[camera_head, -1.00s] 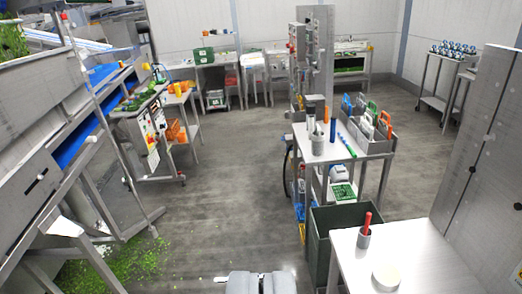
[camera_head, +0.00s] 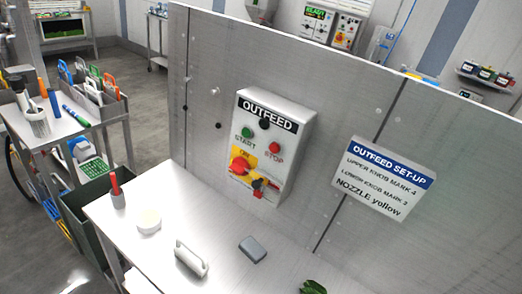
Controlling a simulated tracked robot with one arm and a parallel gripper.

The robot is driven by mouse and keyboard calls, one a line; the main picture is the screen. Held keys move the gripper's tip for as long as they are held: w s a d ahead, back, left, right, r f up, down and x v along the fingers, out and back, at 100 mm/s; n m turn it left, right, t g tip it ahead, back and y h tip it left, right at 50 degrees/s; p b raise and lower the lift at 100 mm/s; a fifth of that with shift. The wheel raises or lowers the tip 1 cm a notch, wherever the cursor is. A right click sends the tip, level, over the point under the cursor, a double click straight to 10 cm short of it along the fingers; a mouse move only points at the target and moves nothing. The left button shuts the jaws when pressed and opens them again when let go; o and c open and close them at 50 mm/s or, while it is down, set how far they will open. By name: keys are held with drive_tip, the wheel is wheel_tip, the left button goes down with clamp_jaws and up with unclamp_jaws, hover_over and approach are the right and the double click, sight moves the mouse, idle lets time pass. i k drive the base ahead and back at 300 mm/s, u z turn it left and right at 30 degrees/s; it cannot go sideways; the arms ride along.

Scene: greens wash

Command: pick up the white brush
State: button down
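A white object with a raised, handle-like top (camera_head: 190,258) lies on the steel table (camera_head: 215,230) near its front edge. It looks like a white brush, but its bristles cannot be made out. Several brushes or scrapers with coloured and white handles (camera_head: 93,88) stand in a grey bin on the trolley at the left. My gripper does not show in the current view.
The table also holds a grey block (camera_head: 252,249), a round cream dish (camera_head: 149,220), a cup with a red-handled tool (camera_head: 117,196) and green leaves (camera_head: 313,287). A steel panel with an OUTFEED control box (camera_head: 266,142) rises behind it.

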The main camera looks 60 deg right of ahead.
sight(190, 257)
drive_tip(key=z, duration=1)
drive_tip(key=k, duration=0.7)
drive_tip(key=u, duration=0.15)
